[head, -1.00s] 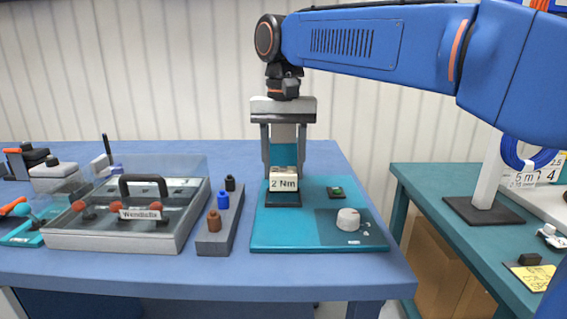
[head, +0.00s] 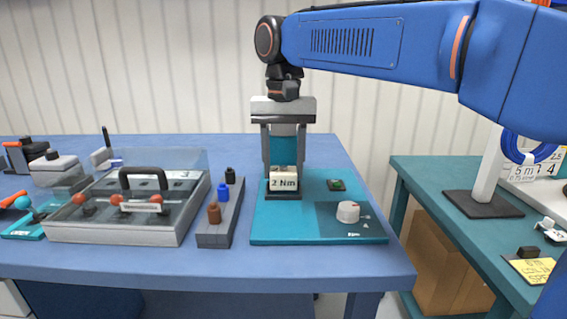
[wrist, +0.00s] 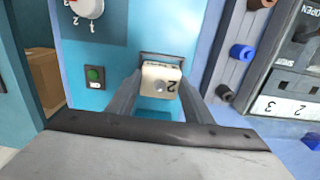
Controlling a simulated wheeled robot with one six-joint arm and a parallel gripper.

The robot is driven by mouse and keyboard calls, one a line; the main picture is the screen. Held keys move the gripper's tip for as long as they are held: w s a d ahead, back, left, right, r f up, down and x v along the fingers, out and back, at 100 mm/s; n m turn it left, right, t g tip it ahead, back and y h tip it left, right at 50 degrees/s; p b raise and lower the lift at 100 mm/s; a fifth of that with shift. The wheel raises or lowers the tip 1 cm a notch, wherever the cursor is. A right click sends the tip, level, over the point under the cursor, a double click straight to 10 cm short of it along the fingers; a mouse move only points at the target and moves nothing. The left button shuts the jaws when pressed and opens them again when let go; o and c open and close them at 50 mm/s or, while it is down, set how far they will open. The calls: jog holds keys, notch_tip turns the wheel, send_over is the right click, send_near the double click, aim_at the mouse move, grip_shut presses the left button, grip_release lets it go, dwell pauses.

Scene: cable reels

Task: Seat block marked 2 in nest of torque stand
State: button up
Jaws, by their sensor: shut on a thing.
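The pale block marked 2 (head: 284,181), labelled "2 Nm" in the head view, is between the fingers of my gripper (head: 284,172). My gripper points down and is shut on it. The block is directly over the dark nest (head: 283,196) of the teal torque stand (head: 320,232). Little of the nest shows below the block, and I cannot tell whether the block is fully down in it. In the wrist view the block (wrist: 161,79) shows its "2" between the two fingers, with the dark nest edge (wrist: 168,57) beside it.
The stand also carries a white dial (head: 348,212) and a green button (head: 336,185). To the left are a grey rack (head: 215,238) with several coloured knobs and a clear-lidded case (head: 112,233). A second table (head: 445,180) with a reel post is at the right.

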aim_at(284, 171)
jog(key=shift+f, duration=0.7)
jog(key=o, duration=1.2)
notch_tip(284, 171, up, 17)
jog(key=shift+r, duration=0.2)
jog(key=shift+d, duration=0.1)
